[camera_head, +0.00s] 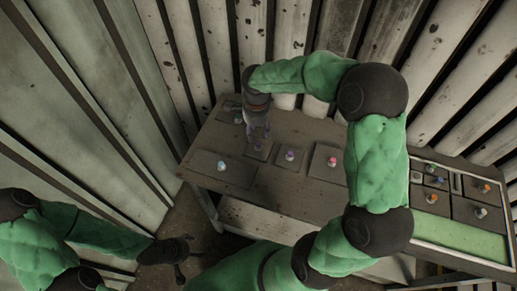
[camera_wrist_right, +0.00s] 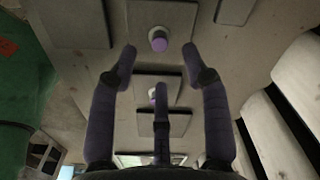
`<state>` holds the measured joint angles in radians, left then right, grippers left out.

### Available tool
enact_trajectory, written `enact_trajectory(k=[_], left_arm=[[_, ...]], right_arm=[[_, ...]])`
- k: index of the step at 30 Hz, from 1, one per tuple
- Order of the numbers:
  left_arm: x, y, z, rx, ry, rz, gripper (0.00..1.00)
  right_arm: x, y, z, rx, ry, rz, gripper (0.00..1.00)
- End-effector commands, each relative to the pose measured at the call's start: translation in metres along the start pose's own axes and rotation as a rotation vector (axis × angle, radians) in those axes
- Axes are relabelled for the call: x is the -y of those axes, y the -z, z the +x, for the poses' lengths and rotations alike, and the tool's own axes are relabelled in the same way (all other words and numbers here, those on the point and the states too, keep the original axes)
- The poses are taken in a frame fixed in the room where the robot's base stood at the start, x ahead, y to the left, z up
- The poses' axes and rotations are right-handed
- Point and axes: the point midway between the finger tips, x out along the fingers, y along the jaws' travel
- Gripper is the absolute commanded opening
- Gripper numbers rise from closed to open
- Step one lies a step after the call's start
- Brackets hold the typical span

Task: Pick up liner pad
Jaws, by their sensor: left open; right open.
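Several flat grey-brown plates with small coloured knobs lie on the table; I cannot tell which is the liner pad. In the head view one has a pale blue knob (camera_head: 222,166), one a pink knob (camera_head: 290,155) and one a red knob (camera_head: 332,161). My right gripper (camera_head: 259,134) points down, open, above a small plate (camera_head: 258,150), partly hiding it. My left gripper (camera_head: 178,262) is open and empty, off the table.
A tray with a green floor (camera_head: 450,234) holds several knobbed parts at the right end of the table (camera_head: 270,188). Corrugated metal walls (camera_head: 270,40) stand close behind and to the left. My right arm arches over the table's right part.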

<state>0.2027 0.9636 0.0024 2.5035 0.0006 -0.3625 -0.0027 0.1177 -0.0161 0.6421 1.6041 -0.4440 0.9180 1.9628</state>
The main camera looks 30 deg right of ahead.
Motion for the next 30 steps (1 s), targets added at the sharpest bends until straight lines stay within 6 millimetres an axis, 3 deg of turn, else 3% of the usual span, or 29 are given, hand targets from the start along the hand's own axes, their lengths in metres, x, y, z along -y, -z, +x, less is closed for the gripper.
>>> enact_trajectory(k=[3, 11, 19, 27, 28, 30], left_arm=[[0.001, 0.000, 0.003, 0.000, 0.000, 0.000, 0.71], [0.002, 0.000, 0.006, 0.000, 0.000, 0.000, 0.71], [0.005, 0.001, 0.015, 0.000, 0.000, 0.000, 0.71], [0.005, 0.001, 0.015, 0.000, 0.000, 0.000, 0.71], [0.005, 0.001, 0.015, 0.000, 0.000, 0.000, 0.71], [0.005, 0.001, 0.015, 0.000, 0.000, 0.000, 0.71]], right_arm=[[-0.001, 0.000, 0.014, 0.000, -0.002, 0.000, 0.48], [-0.002, 0.002, 0.028, 0.001, -0.002, 0.001, 0.48], [-0.005, 0.005, 0.064, 0.001, -0.003, 0.001, 0.48], [-0.004, 0.005, 0.069, 0.001, -0.001, 0.001, 0.48], [-0.004, 0.005, 0.069, 0.001, -0.001, 0.001, 0.45], [-0.004, 0.005, 0.069, 0.001, -0.001, 0.001, 0.25]])
